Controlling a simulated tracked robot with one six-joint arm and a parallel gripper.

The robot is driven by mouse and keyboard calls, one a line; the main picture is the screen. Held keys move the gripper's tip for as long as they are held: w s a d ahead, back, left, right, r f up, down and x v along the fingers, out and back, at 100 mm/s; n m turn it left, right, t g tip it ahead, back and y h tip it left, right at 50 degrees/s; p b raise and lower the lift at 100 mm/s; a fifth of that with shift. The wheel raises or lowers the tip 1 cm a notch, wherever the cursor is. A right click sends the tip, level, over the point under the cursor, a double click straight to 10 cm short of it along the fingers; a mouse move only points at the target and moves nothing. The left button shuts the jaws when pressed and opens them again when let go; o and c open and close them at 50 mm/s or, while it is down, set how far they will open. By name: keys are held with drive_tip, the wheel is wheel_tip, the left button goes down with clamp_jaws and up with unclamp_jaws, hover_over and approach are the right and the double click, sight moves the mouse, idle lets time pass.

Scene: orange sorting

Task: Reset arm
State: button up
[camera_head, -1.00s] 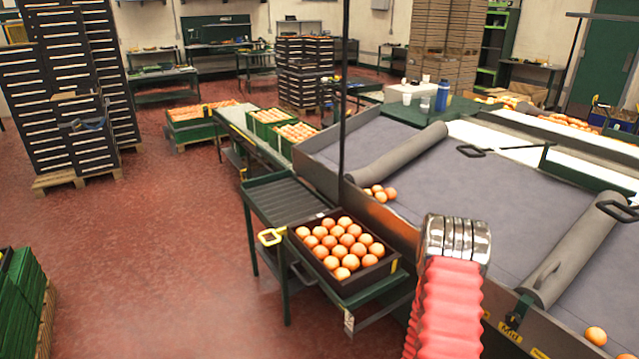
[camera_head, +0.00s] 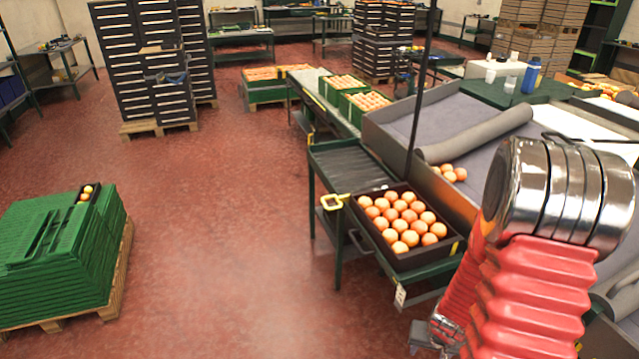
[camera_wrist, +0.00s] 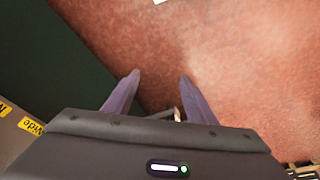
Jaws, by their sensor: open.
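My arm, red with a polished metal joint, stands at the right of the head view. In the wrist view my gripper (camera_wrist: 158,83) is open, its two purple-grey fingers apart with nothing between them. It points down over the red floor, beside a dark green surface at left. In the head view a small grey part shows low beside the arm, too little to tell the jaws by. A dark crate (camera_head: 368,222) full of oranges (camera_head: 402,217) rests on the green stand, left of my arm.
The grey sorting table (camera_head: 387,122) lies behind my arm, with a few loose oranges (camera_head: 450,172) at its near corner. Green stacked crates (camera_head: 60,270) stand on a pallet at left. The red floor (camera_head: 220,230) between is clear.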

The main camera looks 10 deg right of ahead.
drive_tip(key=s+a+r+n+t, duration=0.1)
drive_tip(key=s+a+r+n, duration=0.1)
drive_tip(key=a+r, duration=0.5)
drive_tip(key=s+a+r+n+t+y, duration=0.1)
drive_tip(key=a+r, duration=0.6)
drive_tip(key=r, duration=0.9)
drive_tip(key=s+a+r+n+t, duration=0.1)
drive_tip(key=s+a+r+n, duration=0.1)
drive_tip(key=a+r, duration=0.5)
wheel_tip(320, 180, up, 6)
drive_tip(key=shift+s+f+n+y, duration=0.15)
drive_tip(key=shift+s+n+y, duration=0.15)
drive_tip(key=shift+s, duration=0.55)
